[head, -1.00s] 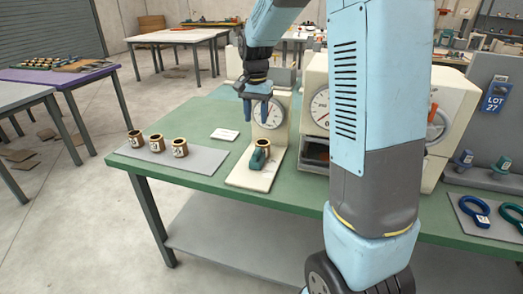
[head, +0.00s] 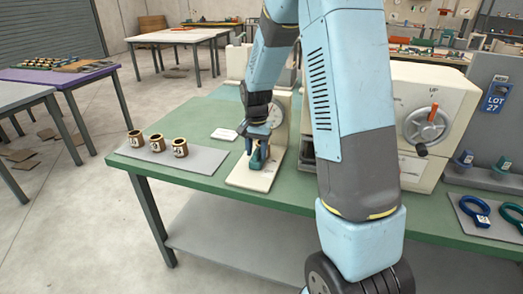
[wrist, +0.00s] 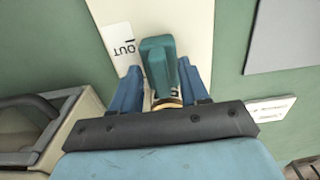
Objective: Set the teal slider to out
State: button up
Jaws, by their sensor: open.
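The teal slider (wrist: 158,62) stands on the cream base plate (head: 245,180) of a small dial stand. In the wrist view it lies between the two blue fingers of my gripper (wrist: 163,82). The fingers are open, one on each side of it; I cannot tell whether they touch it. A label reading OUT (wrist: 125,48) is on the plate, to the left of the slider. A brass-rimmed piece (wrist: 168,103) shows partly behind the slider, mostly hidden by my gripper. In the head view my gripper (head: 258,148) is low over the plate and partly covers the slider (head: 256,160).
A white card (head: 224,134) lies behind the mat. A cream machine with a crank (head: 427,123) stands to the right, beside my arm.

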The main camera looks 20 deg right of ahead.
jog(key=shift+f, duration=0.2)
grip_shut()
dwell(0.4)
